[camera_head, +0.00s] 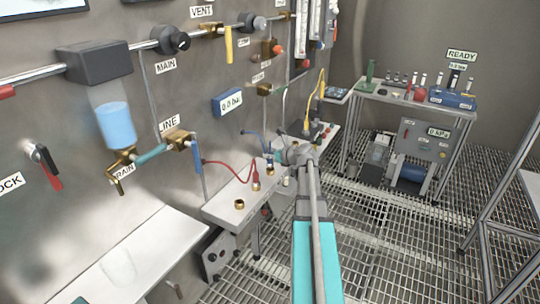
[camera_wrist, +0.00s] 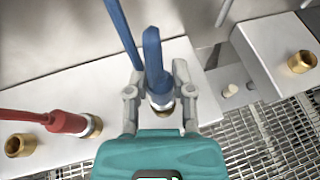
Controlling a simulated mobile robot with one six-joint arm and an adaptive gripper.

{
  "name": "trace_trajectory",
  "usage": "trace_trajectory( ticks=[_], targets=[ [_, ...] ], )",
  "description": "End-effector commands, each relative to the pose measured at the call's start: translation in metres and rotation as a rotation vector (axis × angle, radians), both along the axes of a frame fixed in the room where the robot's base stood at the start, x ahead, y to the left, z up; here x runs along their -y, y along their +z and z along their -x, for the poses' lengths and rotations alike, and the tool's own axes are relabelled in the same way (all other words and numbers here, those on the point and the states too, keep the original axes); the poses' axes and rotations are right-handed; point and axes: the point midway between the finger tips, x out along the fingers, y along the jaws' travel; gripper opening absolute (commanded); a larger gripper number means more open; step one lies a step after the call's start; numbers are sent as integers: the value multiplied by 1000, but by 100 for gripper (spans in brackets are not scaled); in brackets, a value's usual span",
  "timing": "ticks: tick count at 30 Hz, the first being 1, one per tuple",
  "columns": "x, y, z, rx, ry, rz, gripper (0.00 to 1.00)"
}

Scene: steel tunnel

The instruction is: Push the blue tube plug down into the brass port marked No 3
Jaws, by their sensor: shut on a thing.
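In the wrist view my gripper (camera_wrist: 159,92) is shut on the blue tube plug (camera_wrist: 155,77), its fingers on either side. The plug has a pale metal collar at its lower end, with the blue tube rising from its top. A brass port (camera_wrist: 164,111) shows just under the collar, partly hidden by the plug and my gripper. I cannot tell how deep the plug sits in it, and no No 3 mark is legible. In the head view my gripper (camera_head: 288,157) is at the far part of the grey bench, where my arm hides much of the plug.
A red plug (camera_wrist: 68,122) with a red hose sits at a brass port to the left. An open brass port (camera_wrist: 20,145) is farther left, and another (camera_wrist: 302,61) is on a separate block at right. The wall panel (camera_head: 227,102) stands close behind the bench.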

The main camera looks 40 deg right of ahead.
Motion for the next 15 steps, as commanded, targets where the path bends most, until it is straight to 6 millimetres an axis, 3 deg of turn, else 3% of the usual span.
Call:
trace_trajectory(
  ticks=[15],
  targets=[
    [0,-10,0,0,0,0,0]
  ],
)
